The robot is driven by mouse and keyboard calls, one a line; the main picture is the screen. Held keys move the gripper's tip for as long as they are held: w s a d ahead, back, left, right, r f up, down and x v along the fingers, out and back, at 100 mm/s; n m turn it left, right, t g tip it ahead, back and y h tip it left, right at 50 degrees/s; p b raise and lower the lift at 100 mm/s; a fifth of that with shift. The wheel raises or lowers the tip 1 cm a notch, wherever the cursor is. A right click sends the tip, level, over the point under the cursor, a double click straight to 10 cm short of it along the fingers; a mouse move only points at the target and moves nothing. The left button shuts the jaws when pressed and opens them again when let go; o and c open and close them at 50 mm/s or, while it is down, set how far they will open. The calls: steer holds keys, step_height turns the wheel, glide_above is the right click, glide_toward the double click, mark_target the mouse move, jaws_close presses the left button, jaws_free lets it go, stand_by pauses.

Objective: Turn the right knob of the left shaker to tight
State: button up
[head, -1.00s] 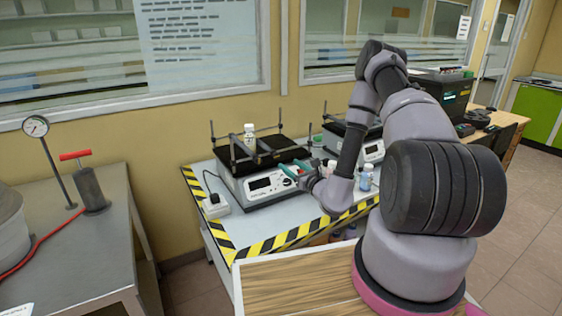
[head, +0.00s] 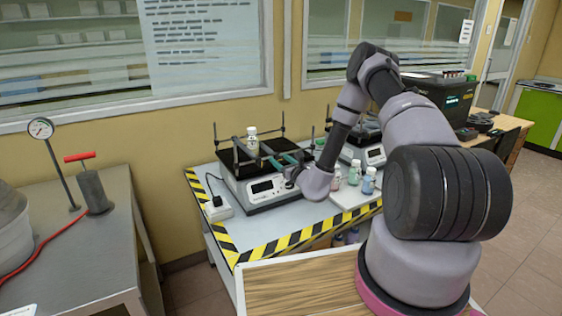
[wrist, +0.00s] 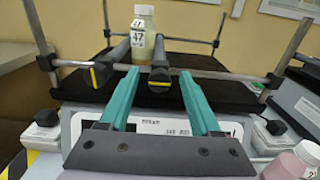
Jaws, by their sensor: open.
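The left shaker (head: 268,193) stands on the table, with a black platform, corner posts and a white front panel. In the wrist view a bottle marked 47 (wrist: 143,38) stands upright on it between two dark bars. Each bar ends at the front in a dark knob with a yellow mark: the left knob (wrist: 102,74) and the right knob (wrist: 160,76). My gripper (wrist: 158,72) is open, its teal fingertips on either side of the right knob, with visible gaps. In the head view my gripper (head: 284,158) is over the shaker's front edge. The bottle also shows there (head: 252,140).
A second shaker (head: 372,152) stands to the right. Small bottles (head: 354,174) stand on the table right of my wrist. A white power box (head: 217,207) is at the left shaker's left. Striped tape (head: 290,242) edges the table.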

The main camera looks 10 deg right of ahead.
jaws_close()
steer(key=m, duration=0.4)
steer(key=shift+d+m, duration=0.1)
steer(key=shift+m, duration=0.2)
steer(key=m, duration=0.4)
steer(key=shift+m, duration=0.3)
steer(key=m, duration=0.4)
steer(key=shift+d+f+m, duration=0.1)
steer(key=shift+f+m, duration=0.05)
steer(key=shift+m, duration=2.25)
